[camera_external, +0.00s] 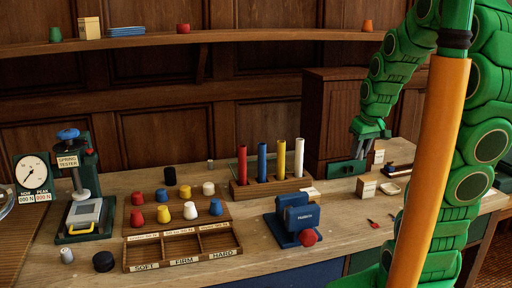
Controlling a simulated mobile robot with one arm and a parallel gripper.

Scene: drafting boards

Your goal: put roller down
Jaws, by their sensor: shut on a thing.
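My gripper (366,149) points down at the right rear of the bench, in front of the tall brown cabinet. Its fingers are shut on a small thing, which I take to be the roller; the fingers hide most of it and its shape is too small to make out. Just below and left of the fingers is a low green block (345,169) on the bench. I cannot tell whether the held thing touches it or the bench top.
A dark cylindrical object (399,168), a pale dish (390,188) and small tan boxes (366,187) crowd the right. A rack (243,190) of coloured tubes and a blue device (296,221) stand left.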

